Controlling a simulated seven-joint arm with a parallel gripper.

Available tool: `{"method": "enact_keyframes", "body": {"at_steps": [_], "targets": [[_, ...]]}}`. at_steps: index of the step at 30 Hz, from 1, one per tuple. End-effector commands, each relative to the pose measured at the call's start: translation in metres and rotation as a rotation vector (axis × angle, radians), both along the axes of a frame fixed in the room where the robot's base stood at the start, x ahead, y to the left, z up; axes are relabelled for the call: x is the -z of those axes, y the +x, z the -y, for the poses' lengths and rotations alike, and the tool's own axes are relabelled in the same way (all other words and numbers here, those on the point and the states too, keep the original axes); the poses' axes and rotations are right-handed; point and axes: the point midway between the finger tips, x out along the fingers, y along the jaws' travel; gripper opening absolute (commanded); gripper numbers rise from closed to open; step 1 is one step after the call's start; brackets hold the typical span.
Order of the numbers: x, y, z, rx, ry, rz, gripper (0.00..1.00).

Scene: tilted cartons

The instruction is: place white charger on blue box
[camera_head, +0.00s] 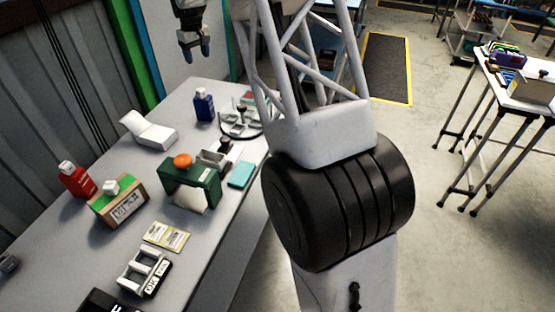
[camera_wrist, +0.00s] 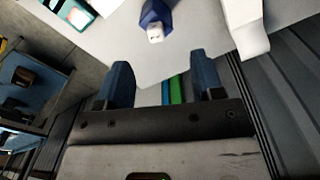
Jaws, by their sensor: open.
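A small white block, which looks like the white charger (camera_head: 110,187), rests on a brown-and-green carton (camera_head: 122,212) at the table's left. A flat light-blue box (camera_head: 241,174), the likeliest blue box, lies near the table's right edge beside a dark green holder. My gripper (camera_head: 194,52) is raised beyond the far end of the table, well away from both. It is open and empty, with two blue fingertips apart in the wrist view (camera_wrist: 162,85).
A blue bottle (camera_head: 204,105) and a white angled carton (camera_head: 148,131) stand at the far end. A red bottle (camera_head: 75,180) is at left. The green holder (camera_head: 190,187) carries an orange object (camera_head: 183,161). A black-and-white device (camera_head: 145,272) is in front. A wall runs along the left.

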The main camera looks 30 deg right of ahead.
Motion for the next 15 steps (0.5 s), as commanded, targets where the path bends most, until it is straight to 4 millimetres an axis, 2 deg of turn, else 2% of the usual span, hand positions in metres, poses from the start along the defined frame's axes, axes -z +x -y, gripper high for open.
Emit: {"method": "enact_keyframes", "body": {"at_steps": [3, 15], "targets": [[-0.023, -0.031, 0.000, 0.017, 0.000, 0.012, 0.61], [-0.076, -0.134, 0.001, 0.078, 0.002, 0.046, 0.61]]}}
